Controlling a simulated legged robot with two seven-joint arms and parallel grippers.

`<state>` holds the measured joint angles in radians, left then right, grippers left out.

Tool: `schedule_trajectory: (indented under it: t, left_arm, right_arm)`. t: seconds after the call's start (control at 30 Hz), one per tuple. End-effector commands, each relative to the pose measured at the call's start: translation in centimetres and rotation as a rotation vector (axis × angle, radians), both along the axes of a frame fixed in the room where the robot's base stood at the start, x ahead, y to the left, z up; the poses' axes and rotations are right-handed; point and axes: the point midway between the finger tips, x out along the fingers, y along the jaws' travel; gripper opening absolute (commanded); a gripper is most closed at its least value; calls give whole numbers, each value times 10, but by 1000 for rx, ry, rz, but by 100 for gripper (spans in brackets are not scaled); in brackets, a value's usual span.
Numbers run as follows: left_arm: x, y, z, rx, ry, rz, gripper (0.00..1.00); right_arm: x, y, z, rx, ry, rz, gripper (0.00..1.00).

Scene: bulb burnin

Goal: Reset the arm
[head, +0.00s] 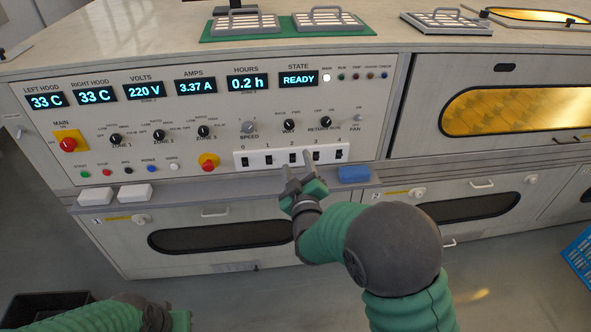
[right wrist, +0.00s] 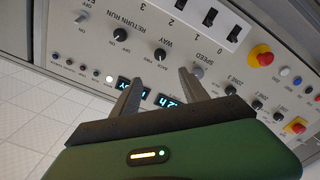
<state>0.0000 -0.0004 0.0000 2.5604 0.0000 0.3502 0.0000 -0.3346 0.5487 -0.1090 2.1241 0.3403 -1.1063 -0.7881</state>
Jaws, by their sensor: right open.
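My right arm reaches up to the grey control panel (head: 225,125) in the head view. My right gripper (head: 300,165) is open and empty, in front of the white strip of numbered rocker switches (head: 268,157). Its tips overlap the strip's lower edge around switches 2 and 3; I cannot tell whether they touch. In the right wrist view the two dark fingers (right wrist: 160,88) are spread with nothing between them, and the switch strip (right wrist: 212,15) lies beyond. My left gripper (head: 165,318) is low at the bottom left, cut off by the frame edge; its jaws are unclear.
A ledge (head: 225,187) under the panel carries two white blocks (head: 118,194) and a blue block (head: 354,174). Red-and-yellow knobs (head: 68,144) and dials sit on the panel. Wire racks (head: 330,18) lie on top. A blue crate (head: 580,255) stands at the right.

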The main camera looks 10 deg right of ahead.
Motion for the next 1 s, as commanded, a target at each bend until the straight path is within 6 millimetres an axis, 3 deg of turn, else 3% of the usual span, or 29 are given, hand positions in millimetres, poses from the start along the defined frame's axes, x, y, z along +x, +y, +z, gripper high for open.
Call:
schedule_trajectory:
  t: [0.43,0.57,0.67,0.8,1.0]
  left_arm:
    - [0,0,0,0,0,0,0]
    - [0,0,0,0,0,0,0]
    - [0,0,0,0,0,0,0]
    - [0,0,0,0,0,0,0]
    - [0,0,0,0,0,0,0]
  right_arm:
    - [-1,0,0,0,1,0,52]
    - [-9,-7,-14,67,102,9,52]
    - [-39,-20,-49,210,329,7,52]
    - [-121,-38,-103,418,710,-70,52]
    - [-231,-58,-142,567,1066,-252,52]
